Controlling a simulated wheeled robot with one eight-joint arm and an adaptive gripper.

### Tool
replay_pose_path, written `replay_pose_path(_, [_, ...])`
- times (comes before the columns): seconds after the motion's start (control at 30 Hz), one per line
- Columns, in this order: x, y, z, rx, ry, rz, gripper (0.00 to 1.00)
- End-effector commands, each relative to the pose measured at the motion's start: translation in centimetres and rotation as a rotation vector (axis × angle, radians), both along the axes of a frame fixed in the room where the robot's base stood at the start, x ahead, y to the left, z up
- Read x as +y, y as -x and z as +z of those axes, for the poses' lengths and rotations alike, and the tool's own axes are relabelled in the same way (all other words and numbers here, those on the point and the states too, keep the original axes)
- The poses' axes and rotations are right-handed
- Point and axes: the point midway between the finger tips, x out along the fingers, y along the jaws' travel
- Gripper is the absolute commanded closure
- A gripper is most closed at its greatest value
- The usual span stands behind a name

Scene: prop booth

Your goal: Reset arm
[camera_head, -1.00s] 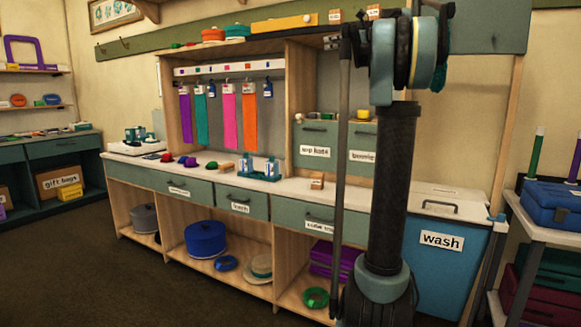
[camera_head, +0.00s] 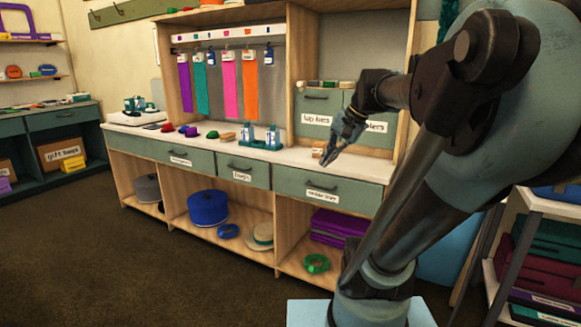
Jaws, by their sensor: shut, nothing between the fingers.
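My gripper (camera_head: 336,148) hangs at the end of my folded arm, to the right of the middle of the picture, in front of the booth's counter and the drawers above it. Its fingers point down and to the left and are shut and empty. Behind the fingertips a small tan block (camera_head: 318,152) sits on the counter; from this view they overlap, and I cannot tell how far apart they are.
The wooden counter (camera_head: 215,157) bears small blue bottles (camera_head: 272,138) and coloured pieces. Hanging strips (camera_head: 230,88) are behind it. Below are a blue round box (camera_head: 208,208), a straw hat (camera_head: 261,236) and a green ring (camera_head: 316,263). A cart (camera_head: 520,283) stands right. The floor at left is clear.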

Motion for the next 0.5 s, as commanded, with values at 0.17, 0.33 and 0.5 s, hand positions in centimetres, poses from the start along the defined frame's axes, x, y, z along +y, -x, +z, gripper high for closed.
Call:
replay_pose_path(0.17, [-2.4, 6.0, -8.8, -0.032, 0.224, 0.198, 1.0])
replay_pose_path(0.33, [-5.1, 10.3, -15.5, -0.044, 0.408, 0.37, 1.0])
replay_pose_path(0.5, [-6.9, 12.7, -19.3, -0.044, 0.517, 0.473, 1.0])
